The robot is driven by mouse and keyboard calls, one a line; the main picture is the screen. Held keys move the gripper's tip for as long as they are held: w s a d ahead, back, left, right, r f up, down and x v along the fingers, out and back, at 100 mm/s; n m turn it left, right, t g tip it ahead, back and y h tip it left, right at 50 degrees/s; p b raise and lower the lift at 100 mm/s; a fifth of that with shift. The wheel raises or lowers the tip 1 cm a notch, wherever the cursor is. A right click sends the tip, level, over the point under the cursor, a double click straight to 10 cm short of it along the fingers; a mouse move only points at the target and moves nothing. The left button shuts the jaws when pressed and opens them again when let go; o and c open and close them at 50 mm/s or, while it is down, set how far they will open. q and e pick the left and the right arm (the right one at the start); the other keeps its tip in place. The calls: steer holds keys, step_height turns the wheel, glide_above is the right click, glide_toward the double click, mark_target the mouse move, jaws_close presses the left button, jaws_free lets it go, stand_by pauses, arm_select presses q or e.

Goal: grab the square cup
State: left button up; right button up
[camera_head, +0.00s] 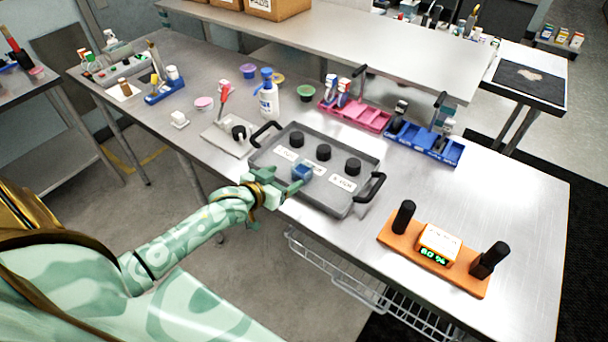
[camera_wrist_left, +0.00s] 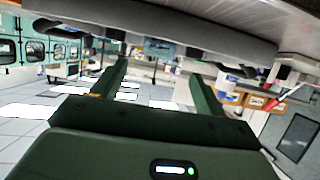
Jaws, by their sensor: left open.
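A small blue square cup (camera_head: 302,173) shows at the near side of the grey tray (camera_head: 335,203), in front of the black knobs. My left gripper (camera_head: 287,187) is just left of the cup, at the tray's near edge. In the left wrist view the gripper (camera_wrist_left: 158,70) is open, its two fingers apart with nothing held between them. A bluish-grey block (camera_wrist_left: 160,47), likely the cup, shows ahead between the fingers. I cannot tell whether a finger touches the cup. My right gripper is not in view.
The tray has black handles (camera_head: 371,187) and several black knobs (camera_head: 323,152). An orange device (camera_head: 432,254) with black posts stands at right. Pink (camera_head: 352,115) and blue (camera_head: 424,144) racks and a white bottle (camera_head: 268,98) stand behind.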

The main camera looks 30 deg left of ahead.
mark_target(307, 165)
arm_select(q)
steer(key=x, duration=0.3)
steer(key=shift+w+d+f+b, duration=0.15)
steer(key=shift+w+f+b, duration=0.1)
steer(key=shift+b, duration=0.05)
steer(key=shift+w, duration=0.25)
steer(key=b+x, duration=0.1)
steer(key=x, duration=0.3)
steer(key=shift+w+d, duration=0.15)
steer(key=shift+w, duration=0.1)
steer(key=shift+w+f+b, duration=0.15)
steer(key=shift+w+b, duration=0.2)
steer(key=shift+w, duration=0.05)
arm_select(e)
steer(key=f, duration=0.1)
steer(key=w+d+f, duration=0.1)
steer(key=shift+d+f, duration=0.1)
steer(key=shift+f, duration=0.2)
arm_select(q)
steer(key=shift+s, duration=0.1)
steer(key=shift+c, duration=0.3)
steer(key=c, duration=1)
